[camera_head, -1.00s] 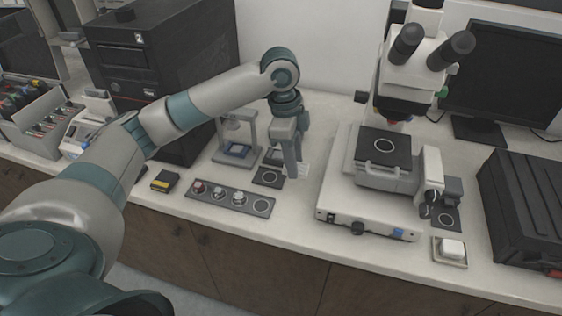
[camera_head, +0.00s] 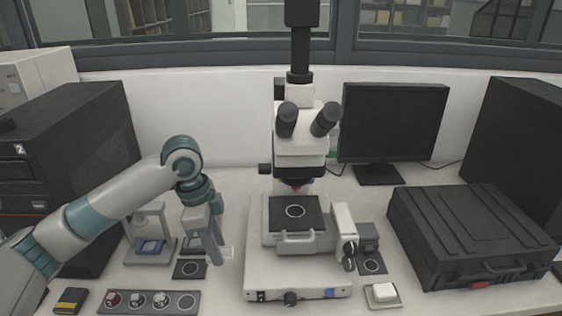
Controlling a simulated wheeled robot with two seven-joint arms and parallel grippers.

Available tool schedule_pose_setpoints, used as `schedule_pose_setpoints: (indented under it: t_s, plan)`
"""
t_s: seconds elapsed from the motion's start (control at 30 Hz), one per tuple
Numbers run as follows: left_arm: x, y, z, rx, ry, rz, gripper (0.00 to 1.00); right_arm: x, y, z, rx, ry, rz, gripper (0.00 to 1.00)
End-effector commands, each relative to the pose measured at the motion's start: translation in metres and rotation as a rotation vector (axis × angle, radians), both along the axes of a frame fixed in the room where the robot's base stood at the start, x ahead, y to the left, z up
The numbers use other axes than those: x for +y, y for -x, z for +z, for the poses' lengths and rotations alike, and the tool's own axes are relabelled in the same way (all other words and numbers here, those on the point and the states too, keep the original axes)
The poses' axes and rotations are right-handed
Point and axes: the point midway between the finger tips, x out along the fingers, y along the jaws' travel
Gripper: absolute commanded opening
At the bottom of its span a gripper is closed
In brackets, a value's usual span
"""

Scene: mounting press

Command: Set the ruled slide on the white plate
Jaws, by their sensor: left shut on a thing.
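My left gripper (camera_head: 217,259) points down at the bench between the small press and the microscope, with its fingers close together. A small pale flat piece (camera_head: 227,253) shows right at its fingertips; it may be the ruled slide, but it is too small to see any ruling. I cannot tell whether it is lifted or touches the bench. I cannot pick out the white plate with certainty; a small white dish (camera_head: 383,303) with a white block on it stands at the front right, well apart from the gripper. My right gripper is not in view.
A black ringed pad (camera_head: 189,269) lies left of the gripper, beside the small press (camera_head: 150,246). A grey rack (camera_head: 137,306) with round pots is in front. The microscope (camera_head: 297,276) stands to the right. A black case (camera_head: 470,235) fills the far right.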

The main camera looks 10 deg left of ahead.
Motion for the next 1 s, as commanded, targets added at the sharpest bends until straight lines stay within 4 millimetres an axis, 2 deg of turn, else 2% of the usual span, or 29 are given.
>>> schedule_pose_setpoints:
  t_s: [0.17, 0.37, 1.0]
  plan:
    - [-0.002, 0.001, 0.001, 0.002, -0.003, 0.027, 0.10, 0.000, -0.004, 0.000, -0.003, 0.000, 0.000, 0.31]
    - [-0.008, 0.005, 0.006, 0.007, -0.009, 0.141, 0.10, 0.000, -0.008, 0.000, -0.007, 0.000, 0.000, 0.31]
    - [-0.038, 0.036, 0.030, 0.015, -0.025, 0.882, 0.10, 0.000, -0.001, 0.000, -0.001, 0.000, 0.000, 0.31]
